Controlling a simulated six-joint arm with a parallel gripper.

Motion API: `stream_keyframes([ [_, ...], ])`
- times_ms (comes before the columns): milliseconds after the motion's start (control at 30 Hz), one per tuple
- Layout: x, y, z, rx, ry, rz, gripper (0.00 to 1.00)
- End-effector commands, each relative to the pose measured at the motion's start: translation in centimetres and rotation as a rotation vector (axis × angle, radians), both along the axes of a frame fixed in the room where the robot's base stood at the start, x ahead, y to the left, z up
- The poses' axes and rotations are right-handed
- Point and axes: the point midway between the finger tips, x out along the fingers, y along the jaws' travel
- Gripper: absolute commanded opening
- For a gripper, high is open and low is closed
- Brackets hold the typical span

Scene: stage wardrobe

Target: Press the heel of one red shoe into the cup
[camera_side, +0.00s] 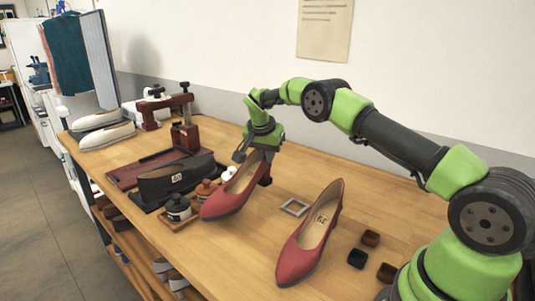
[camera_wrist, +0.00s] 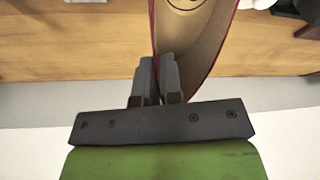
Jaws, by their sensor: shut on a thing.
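My gripper (camera_side: 248,153) is shut on the rear upper edge of one red shoe (camera_side: 226,203), which points toward the front left. In the wrist view, my gripper's fingers (camera_wrist: 159,78) pinch the shoe's wall, with its tan inside (camera_wrist: 195,40) to the right. A small dark piece (camera_side: 266,181) shows at this shoe's heel end; I cannot tell whether it is a cup on the heel or how they touch. The other red shoe (camera_side: 309,235) stands free on the table to the right. Several small dark and brown blocks or cups (camera_side: 357,258) lie right of it.
Left of the held shoe are small jars (camera_side: 177,207), a black shoe (camera_side: 174,181) and a dark red press (camera_side: 184,133). Pale shoes (camera_side: 106,136) stand at the far left. The wooden table (camera_side: 240,258) is clear in front.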

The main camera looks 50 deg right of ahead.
Motion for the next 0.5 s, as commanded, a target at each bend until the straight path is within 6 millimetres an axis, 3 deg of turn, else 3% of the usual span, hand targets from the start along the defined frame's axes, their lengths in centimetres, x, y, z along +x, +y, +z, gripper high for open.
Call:
stream_keyframes([
  [500, 0.03, -0.01, -0.84, 0.000, -0.001, 0.000, 0.00],
])
